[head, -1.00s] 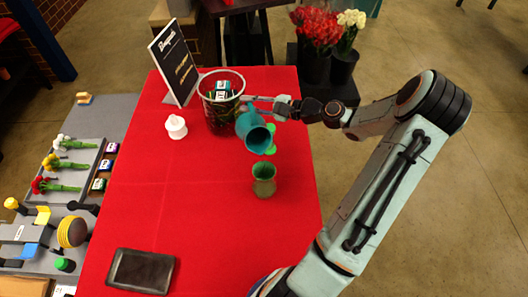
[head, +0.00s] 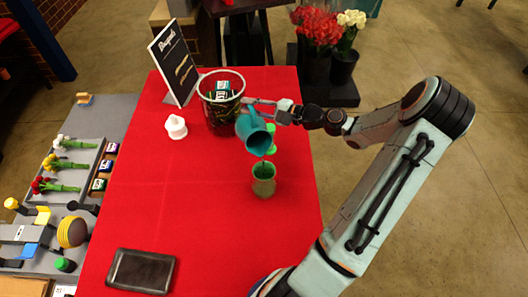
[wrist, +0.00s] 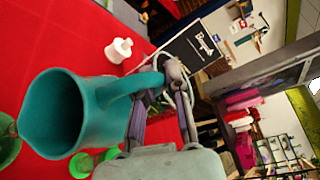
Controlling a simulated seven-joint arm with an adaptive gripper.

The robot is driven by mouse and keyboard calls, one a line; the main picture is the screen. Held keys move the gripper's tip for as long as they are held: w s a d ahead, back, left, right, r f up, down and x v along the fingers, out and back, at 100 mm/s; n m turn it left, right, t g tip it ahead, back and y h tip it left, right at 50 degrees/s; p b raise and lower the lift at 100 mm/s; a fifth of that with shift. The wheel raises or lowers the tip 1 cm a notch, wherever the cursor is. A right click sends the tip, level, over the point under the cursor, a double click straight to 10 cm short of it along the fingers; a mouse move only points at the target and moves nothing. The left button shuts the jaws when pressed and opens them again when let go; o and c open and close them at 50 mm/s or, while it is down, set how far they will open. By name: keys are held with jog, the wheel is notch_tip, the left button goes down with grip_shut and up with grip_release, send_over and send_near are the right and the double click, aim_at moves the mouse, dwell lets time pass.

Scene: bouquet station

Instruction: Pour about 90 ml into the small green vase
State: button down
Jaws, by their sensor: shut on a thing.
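The teal pitcher (head: 252,132) is tilted, its mouth facing down toward the front of the table. My gripper (head: 250,103) is shut on its handle, as the wrist view also shows (wrist: 172,78). The small green vase (head: 264,186) stands upright on the red table, with the pitcher's lip just above its rim in the head view. A short dark streak shows between lip and vase, but I cannot tell if it is liquid. The wrist view shows the pitcher's dark inside (wrist: 52,112); no water level can be read there.
A brighter green object (head: 272,141) stands behind the vase, partly hidden by the pitcher. A dark bin (head: 221,108), a white bottle (head: 175,127) and a black sign (head: 173,62) stand farther back. A dark tablet (head: 141,271) lies at the front left. The table's middle left is clear.

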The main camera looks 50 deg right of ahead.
jog(key=shift+s+a+r+n+t, duration=0.35)
jog(key=shift+s+r+n+t, duration=0.05)
jog(key=shift+s, duration=0.15)
dwell(0.6)
jog(key=w+g, duration=0.1)
jog(key=w+d+m+g, duration=0.1)
jog(key=w, duration=0.1)
jog(key=shift+w+d+m, duration=0.1)
jog(key=shift+d+m, duration=0.1)
jog(key=shift+m, duration=0.1)
jog(key=shift+w+d+f+m+g+p, duration=0.25)
jog(key=shift+w+m+g, duration=0.25)
jog(key=shift+g, duration=0.25)
jog(key=shift+w+d+f+m+g+p, duration=0.1)
jog(key=shift+w+d+m+g+p, duration=0.2)
jog(key=shift+m+g, duration=0.4)
jog(key=shift+w+a, duration=0.1)
dwell(0.5)
jog(key=shift+w+g, duration=0.15)
jog(key=shift+g, duration=0.1)
jog(key=w+d+f+m+g+y+p, duration=0.2)
jog(key=w+d+m+g+p, duration=0.1)
jog(key=w+m+g+p, duration=0.1)
jog(key=shift+w+f+g+p, duration=0.25)
jog(key=shift+w+g+p, duration=0.5)
jog(key=shift+g+p, duration=0.3)
